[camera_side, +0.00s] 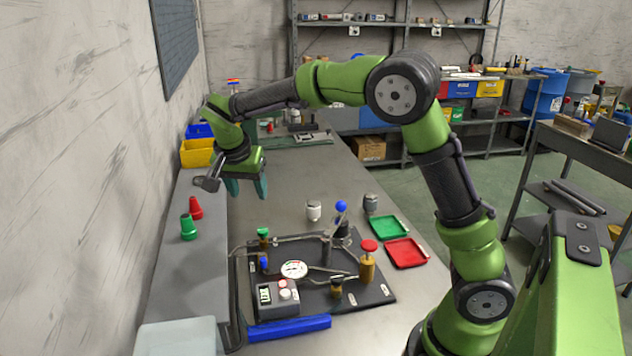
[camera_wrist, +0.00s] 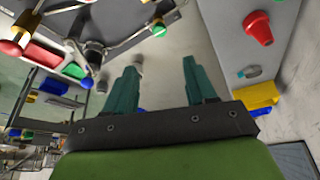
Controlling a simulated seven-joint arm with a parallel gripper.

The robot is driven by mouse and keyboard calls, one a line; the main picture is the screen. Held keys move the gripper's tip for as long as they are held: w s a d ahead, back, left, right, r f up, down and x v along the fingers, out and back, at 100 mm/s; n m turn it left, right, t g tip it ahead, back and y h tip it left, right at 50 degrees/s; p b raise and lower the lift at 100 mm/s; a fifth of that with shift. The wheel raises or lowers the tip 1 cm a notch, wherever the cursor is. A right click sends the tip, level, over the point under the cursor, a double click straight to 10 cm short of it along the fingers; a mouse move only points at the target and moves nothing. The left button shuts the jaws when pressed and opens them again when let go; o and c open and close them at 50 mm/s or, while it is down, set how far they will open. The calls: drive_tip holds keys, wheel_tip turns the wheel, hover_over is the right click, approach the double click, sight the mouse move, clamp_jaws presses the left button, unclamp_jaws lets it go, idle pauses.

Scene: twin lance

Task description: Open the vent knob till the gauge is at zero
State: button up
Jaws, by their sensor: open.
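My gripper (camera_side: 247,187) is open and empty, high above the bench behind the dark valve board (camera_side: 375,293). Its two teal fingers also show apart in the wrist view (camera_wrist: 160,75). The round white gauge (camera_side: 294,270) sits mid-board; its needle is too small to read. Around it are a green knob (camera_side: 263,233), a small blue knob (camera_side: 264,262), a blue-ball lever (camera_side: 341,206), a red knob (camera_side: 369,247) on a brass body and a small brass fitting (camera_side: 336,287). I cannot tell which is the vent knob. Nothing is between the fingers.
A green tray (camera_side: 389,228) and a red tray (camera_side: 405,253) lie right of the board. A red cone (camera_side: 196,207) and green cone (camera_side: 188,227) stand on the left ledge. A blue bar (camera_side: 289,328) lies in front. Two small metal cylinders stand behind the board.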

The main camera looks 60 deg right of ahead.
sight(262, 230)
drive_tip(key=x, duration=1.5)
drive_tip(key=shift+s+f, duration=0.1)
drive_tip(key=shift+f, duration=0.1)
drive_tip(key=c, duration=1)
drive_tip(key=shift+c, duration=0.2)
